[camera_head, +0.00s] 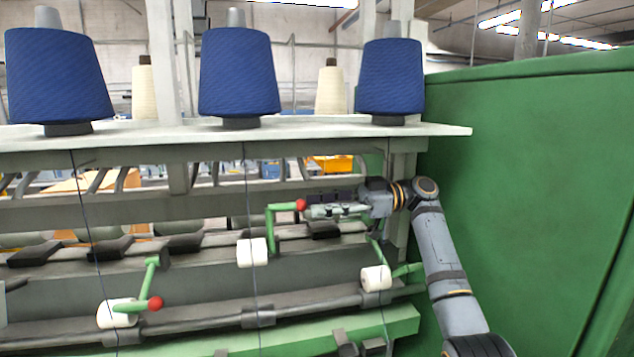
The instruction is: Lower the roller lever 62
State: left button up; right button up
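Several green roller levers with white rollers stand on the spinning frame; I see no readable number 62. The middle lever (271,228) is raised, its red knob (301,204) pointing right, with a white roller (252,252) below left. My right gripper (309,211) reaches in from the right, its fingertips right at this knob. I cannot tell whether they grip it or only lie beside it. The left lever (150,278) hangs lower, its red knob (155,303) beside a white roller (117,313). The right lever (377,252) is partly hidden behind my gripper. My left gripper is not in view.
Blue yarn cones (238,72) stand on a pale shelf (330,131) above the levers, with threads hanging down in front. A large green panel (530,190) closes off the right side, behind my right arm. Dark bars run along the frame below.

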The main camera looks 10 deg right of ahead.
aim_at(272, 207)
jog(key=a+p, duration=0.2)
jog(key=a, duration=0.1)
jog(key=a+p, duration=0.2)
jog(key=a, duration=0.2)
jog(key=s+a+p, duration=0.1)
jog(key=a+p, duration=0.1)
jog(key=a, duration=0.1)
jog(key=shift+a+r, duration=0.3)
jog(key=shift+w+a+f, duration=0.1)
grip_shut()
